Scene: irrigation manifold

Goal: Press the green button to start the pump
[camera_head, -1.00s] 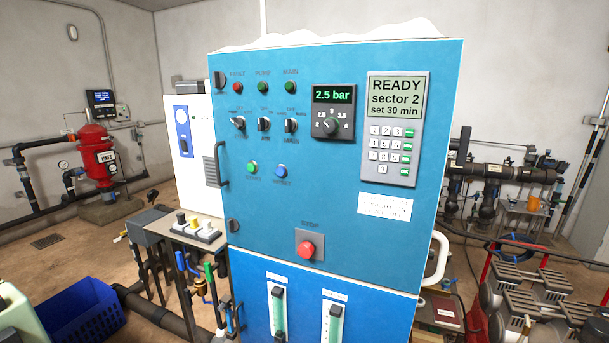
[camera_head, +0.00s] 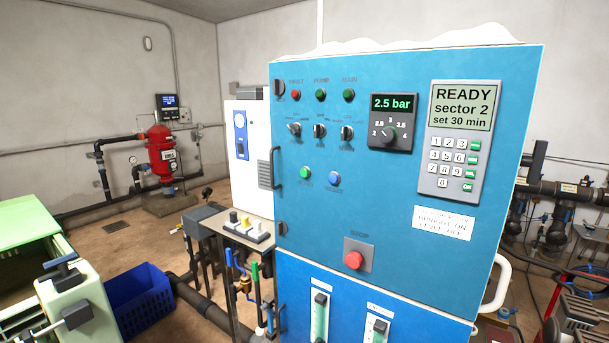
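The green button (camera_head: 305,173) is on the front of the blue control cabinet (camera_head: 400,225), left of the blue button (camera_head: 334,179) and below the row of three selector switches (camera_head: 319,131). Nothing covers it. A pump lamp (camera_head: 320,95) in green sits higher up, between a red fault lamp (camera_head: 295,95) and a green main lamp (camera_head: 348,95). The keypad display (camera_head: 463,107) reads "READY sector 2 set 30 min". Neither of my grippers is in view.
A red stop button (camera_head: 354,259) sits low on the cabinet. A dark handle (camera_head: 277,168) and a white side rail (camera_head: 497,284) stick out. At left are pale green equipment (camera_head: 80,300), a blue crate (camera_head: 142,302) and a small bench (camera_head: 245,235). Pipes run at right.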

